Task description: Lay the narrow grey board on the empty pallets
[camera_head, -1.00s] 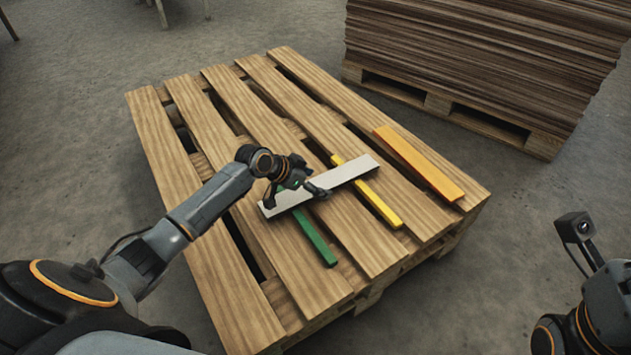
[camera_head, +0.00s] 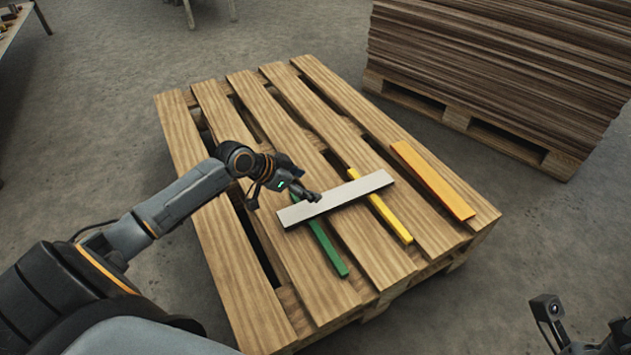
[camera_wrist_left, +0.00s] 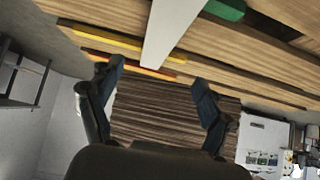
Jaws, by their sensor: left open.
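The narrow grey board (camera_head: 345,199) lies on the wooden pallet stack (camera_head: 237,267). It rests across a green bar (camera_head: 327,250) and a yellow bar (camera_head: 385,215). My left gripper (camera_head: 283,199) is open at the board's left end, just above or beside it; contact cannot be told. In the left wrist view the board (camera_wrist_left: 172,28) extends beyond the open fingers (camera_wrist_left: 158,88), with nothing between the fingertips. Of my right arm, only a part shows at the lower right; its gripper is out of view.
An orange bar (camera_head: 432,180) lies on the pallet's right side. A tall stack of brown sheets (camera_head: 500,65) on another pallet stands at the back right. The pallet's far slats are bare.

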